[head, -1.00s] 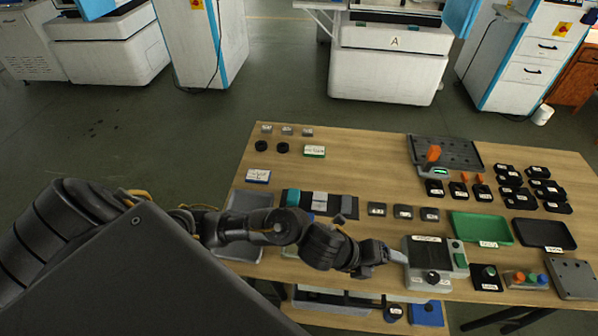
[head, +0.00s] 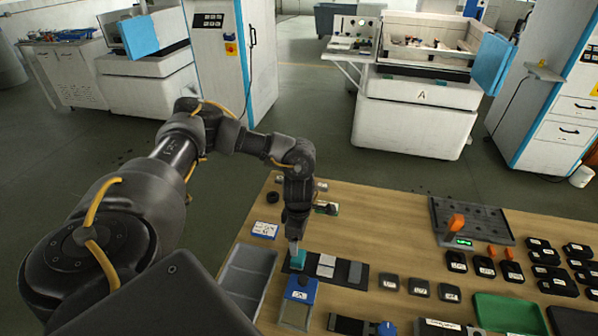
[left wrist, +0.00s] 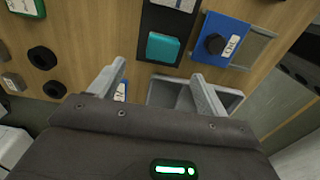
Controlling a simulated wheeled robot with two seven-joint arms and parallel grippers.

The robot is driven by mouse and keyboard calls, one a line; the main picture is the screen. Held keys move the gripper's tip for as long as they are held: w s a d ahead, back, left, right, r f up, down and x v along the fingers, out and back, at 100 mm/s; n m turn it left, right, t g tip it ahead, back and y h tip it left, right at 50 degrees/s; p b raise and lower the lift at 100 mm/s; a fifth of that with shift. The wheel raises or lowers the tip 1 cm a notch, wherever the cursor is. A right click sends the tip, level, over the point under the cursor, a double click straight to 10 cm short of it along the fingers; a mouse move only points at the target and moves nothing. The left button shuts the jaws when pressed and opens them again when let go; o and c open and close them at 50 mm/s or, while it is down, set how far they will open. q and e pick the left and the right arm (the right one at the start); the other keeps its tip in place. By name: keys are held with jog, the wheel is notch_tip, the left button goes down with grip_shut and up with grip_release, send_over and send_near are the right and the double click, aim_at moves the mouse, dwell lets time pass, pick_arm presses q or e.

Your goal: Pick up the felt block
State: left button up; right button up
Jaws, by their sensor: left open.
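The teal block (head: 298,259), which I take for the felt block, rests at the left end of a black strip (head: 312,264) on the wooden table. It also shows near the top middle of the left wrist view (left wrist: 163,47). My left gripper (head: 294,243) points down at the block in the head view and partly covers it. In the left wrist view my left gripper (left wrist: 158,71) is open, its fingers spread wide and nothing between them. The block lies beyond the fingertips, not held. My right gripper is not in view.
White and grey blocks (head: 326,266) share the strip. A blue holder (head: 302,289) stands close in front. A grey tray (head: 235,300) lies to the left. Black round pieces (left wrist: 42,57) lie beside the gripper. Open table (head: 385,235) lies to the right.

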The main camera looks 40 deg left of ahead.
aim_at(298, 259)
pick_arm(q)
notch_tip(298, 259, down, 5)
jog(key=shift+f+p, duration=0.1)
jog(key=shift+p, duration=0.25)
jog(key=shift+f, duration=0.15)
jog(key=f+p, duration=0.1)
jog(key=f, duration=0.1)
jog(key=f+p, duration=0.1)
jog(key=f, duration=0.1)
jog(key=shift+s+d+f, duration=0.1)
jog(key=shift+s+f, duration=0.1)
jog(key=shift+f, duration=0.25)
jog(key=c, duration=1.1)
jog(key=shift+o, duration=0.2)
jog(key=shift+r, duration=0.15)
